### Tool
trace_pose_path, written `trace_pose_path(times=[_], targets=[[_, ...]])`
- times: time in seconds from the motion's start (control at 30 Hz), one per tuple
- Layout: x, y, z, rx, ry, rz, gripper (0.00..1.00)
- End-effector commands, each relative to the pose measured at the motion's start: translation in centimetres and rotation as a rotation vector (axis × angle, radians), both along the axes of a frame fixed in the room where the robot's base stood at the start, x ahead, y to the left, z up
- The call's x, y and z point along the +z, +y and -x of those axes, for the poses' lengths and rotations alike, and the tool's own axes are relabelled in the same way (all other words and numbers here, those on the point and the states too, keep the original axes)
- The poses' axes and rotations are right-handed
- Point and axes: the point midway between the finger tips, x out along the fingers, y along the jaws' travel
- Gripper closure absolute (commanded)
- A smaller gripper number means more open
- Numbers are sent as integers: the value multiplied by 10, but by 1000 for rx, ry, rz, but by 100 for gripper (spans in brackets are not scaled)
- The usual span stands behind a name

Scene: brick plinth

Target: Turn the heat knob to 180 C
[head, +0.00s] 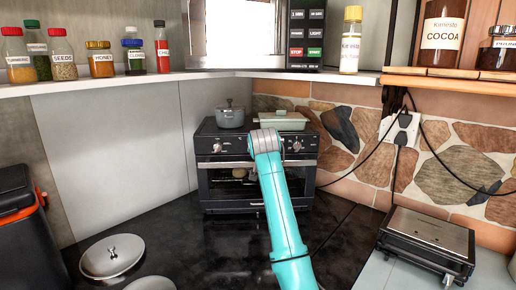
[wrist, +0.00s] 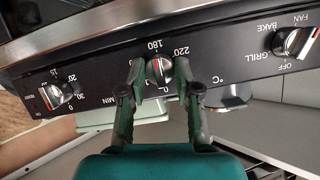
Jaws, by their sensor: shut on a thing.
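The black toaster oven (head: 225,178) stands on the dark counter, its middle knob hidden behind my arm in the head view. In the wrist view, upside down, the heat knob (wrist: 157,68) is on the black panel between the dial numbers 180 (wrist: 155,45), 220 (wrist: 181,52) and 0. My gripper (wrist: 161,76) is shut on this knob, one finger on each side. The knob's red and white pointer mark faces roughly toward 180; its exact angle is partly hidden by the fingers.
A timer knob (wrist: 57,95) and a function knob (wrist: 294,42) flank the heat knob. A grey pot (head: 229,117) and a pale green dish (head: 283,121) stand on the oven. Lids (head: 108,257) lie on the counter at left; a black grill (head: 428,238) stands at right.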

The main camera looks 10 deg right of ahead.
Motion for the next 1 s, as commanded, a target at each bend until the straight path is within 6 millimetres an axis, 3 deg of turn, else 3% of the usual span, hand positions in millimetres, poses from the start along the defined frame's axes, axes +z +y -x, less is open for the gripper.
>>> trace_pose_path(times=[0.27, 0.3, 0.4, 0.77, 1.0], targets=[[-2, 0, 0, 0, 2, 0, 100], [-2, 0, 0, -1, 2, 0, 63], [-1, 0, 0, 0, 2, 0, 43], [0, 0, 2, 0, 0, 0, 43], [11, 4, 27, 1, -1, 0, 43]])
